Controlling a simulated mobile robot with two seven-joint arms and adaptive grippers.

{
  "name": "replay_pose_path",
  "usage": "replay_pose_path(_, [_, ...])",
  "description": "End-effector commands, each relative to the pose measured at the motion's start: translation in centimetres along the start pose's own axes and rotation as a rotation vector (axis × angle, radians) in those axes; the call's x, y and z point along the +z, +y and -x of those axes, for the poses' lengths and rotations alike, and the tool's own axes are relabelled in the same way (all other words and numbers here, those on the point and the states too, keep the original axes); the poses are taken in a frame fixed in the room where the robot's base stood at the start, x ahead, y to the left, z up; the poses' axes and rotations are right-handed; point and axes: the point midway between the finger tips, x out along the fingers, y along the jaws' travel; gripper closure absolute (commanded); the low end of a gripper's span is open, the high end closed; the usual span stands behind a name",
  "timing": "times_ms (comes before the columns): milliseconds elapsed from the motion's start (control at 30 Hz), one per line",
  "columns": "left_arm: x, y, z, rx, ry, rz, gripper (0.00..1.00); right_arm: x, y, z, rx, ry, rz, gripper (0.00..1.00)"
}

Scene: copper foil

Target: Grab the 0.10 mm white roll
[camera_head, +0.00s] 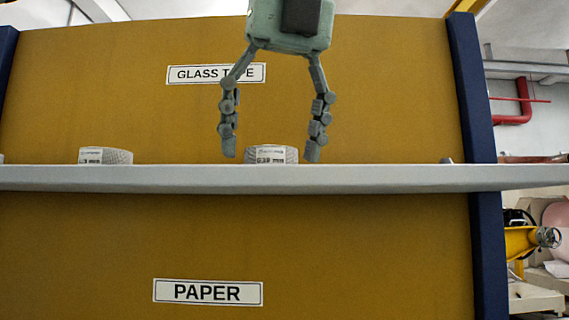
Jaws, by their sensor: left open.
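A white-grey roll (270,155) with a pale label stands on the grey shelf (380,178), under the GLASS TAPE sign. Its label ends in "mm", but the digits are too blurred to read surely. My left gripper (270,153) is open and points down, with one finger on each side of this roll in the picture. The roll's lower part is hidden by the shelf edge. A second similar roll (105,156) stands further left on the shelf. My right gripper is not in view.
The GLASS TAPE sign (250,74) is on the yellow back panel, partly covered by my left finger. A PAPER sign (208,292) is below the shelf. Blue posts (470,100) bound the rack. Small objects show at the shelf's far left and near the right post.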

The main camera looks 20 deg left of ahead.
Motion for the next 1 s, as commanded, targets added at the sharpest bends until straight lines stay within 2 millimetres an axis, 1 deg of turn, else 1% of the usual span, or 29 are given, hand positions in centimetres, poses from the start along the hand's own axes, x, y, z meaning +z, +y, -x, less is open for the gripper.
replay_pose_path(133, [-0.21, 0.44, -0.22, 0.004, -0.001, 0.01, 0.27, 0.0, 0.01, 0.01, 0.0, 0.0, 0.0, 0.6])
replay_pose_path(367, [-0.21, 0.45, -0.25, 0.004, -0.001, 0.011, 0.27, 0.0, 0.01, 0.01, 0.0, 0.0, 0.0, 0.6])
replay_pose_path(467, [-0.21, 0.44, -0.25, 0.004, -0.001, 0.011, 0.38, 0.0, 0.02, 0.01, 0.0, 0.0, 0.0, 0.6])
replay_pose_path(800, [-0.21, 0.43, -0.25, 0.004, -0.001, 0.011, 0.8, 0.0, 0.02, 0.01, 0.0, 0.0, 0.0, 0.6])
replay_pose_path(1000, [-0.2, 0.43, -0.24, 0.004, -0.001, 0.011, 0.81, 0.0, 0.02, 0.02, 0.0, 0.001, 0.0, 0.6])
